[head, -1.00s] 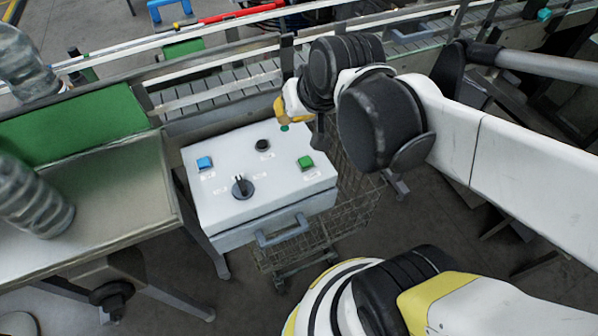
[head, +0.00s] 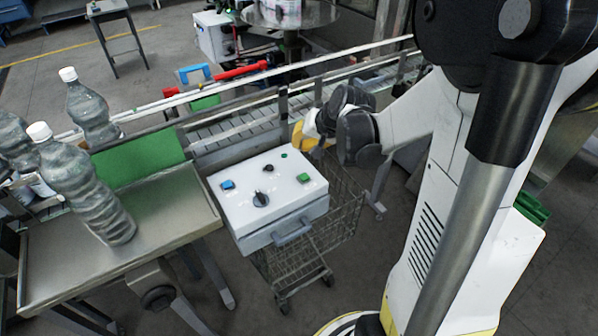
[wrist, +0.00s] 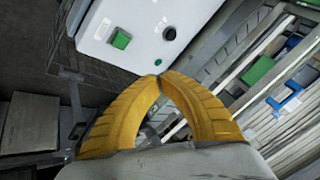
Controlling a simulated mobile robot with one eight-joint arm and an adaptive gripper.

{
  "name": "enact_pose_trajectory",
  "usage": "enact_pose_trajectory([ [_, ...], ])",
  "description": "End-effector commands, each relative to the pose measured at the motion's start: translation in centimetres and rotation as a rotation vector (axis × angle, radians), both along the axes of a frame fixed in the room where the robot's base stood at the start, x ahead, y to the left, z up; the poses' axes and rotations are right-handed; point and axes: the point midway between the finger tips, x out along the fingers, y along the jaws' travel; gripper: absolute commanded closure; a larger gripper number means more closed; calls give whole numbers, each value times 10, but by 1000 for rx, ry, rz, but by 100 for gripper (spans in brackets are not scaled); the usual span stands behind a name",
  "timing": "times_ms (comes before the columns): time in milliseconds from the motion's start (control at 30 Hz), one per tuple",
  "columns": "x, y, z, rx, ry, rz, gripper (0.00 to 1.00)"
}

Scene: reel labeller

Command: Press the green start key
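The green key (head: 304,178) is a square button near the right edge of a white control box's top (head: 240,210). It also shows in the wrist view (wrist: 121,38), unobstructed, up and left of the fingertips. My gripper (head: 302,140) has yellow fingers and hangs near the box's back right corner, apart from the key. In the wrist view its fingertips (wrist: 160,76) meet with nothing between them, and they overlap the box's edge in the picture. Its height above the box is hard to tell.
The panel also has a blue key (head: 227,184), a black rotary knob (head: 261,199), a black button (head: 268,168) and a small green round part (head: 284,155). A wire cart (head: 330,225) is beneath. A conveyor (head: 235,128) runs behind; a steel table (head: 150,215) with bottles is left.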

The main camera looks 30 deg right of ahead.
Motion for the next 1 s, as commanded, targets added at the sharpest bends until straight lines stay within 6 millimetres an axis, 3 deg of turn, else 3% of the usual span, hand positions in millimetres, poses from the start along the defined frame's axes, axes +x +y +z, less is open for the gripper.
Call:
enact_pose_trajectory([
  [367, 0, 0, -8, -1, 0, 2, 100],
  [1000, 0, 0, -86, -1, 0, 2, 100],
])
